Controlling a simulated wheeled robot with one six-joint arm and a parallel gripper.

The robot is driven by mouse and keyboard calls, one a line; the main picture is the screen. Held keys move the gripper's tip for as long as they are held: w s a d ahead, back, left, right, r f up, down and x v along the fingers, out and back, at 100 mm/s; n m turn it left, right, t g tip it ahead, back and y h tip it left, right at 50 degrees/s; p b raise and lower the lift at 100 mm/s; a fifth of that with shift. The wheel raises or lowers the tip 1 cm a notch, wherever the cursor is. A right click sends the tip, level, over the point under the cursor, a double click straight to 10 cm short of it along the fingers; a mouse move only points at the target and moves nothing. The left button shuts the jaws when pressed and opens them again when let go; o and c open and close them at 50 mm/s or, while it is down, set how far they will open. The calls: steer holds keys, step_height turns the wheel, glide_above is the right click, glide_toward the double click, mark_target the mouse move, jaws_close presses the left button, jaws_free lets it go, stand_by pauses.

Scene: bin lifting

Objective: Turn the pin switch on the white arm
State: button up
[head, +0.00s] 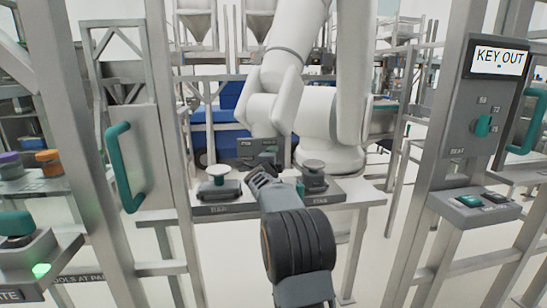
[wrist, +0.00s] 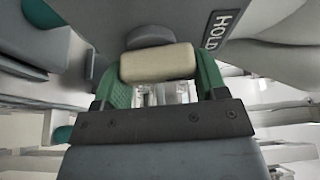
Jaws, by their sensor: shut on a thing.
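The white arm (head: 290,60) stands behind a small table in the head view. A dark grey panel (head: 245,148) sits low in front of it. My gripper (head: 262,172) reaches to this panel and covers part of it. In the wrist view, the two green fingers are shut on a cream, block-shaped switch handle (wrist: 158,63), one on each side. A round grey hub (wrist: 150,35) shows behind the handle on a grey face. The label HOLD (wrist: 220,28) is on that face, right of the handle. Any other labels there are hidden or out of view.
The table's front (head: 345,197) carries a left device (head: 218,186) and a right device (head: 314,178), close on both sides of my gripper. Grey posts with teal handles (head: 125,168) stand left and right. A KEY OUT sign (head: 499,57) is above a switch box (head: 470,110).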

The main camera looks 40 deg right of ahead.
steer(key=shift+m, duration=0.4)
stand_by(0.3)
steer(key=o, duration=0.9)
steer(key=shift+o, duration=0.2)
steer(key=v, duration=1.4)
steer(key=shift+r, duration=0.15)
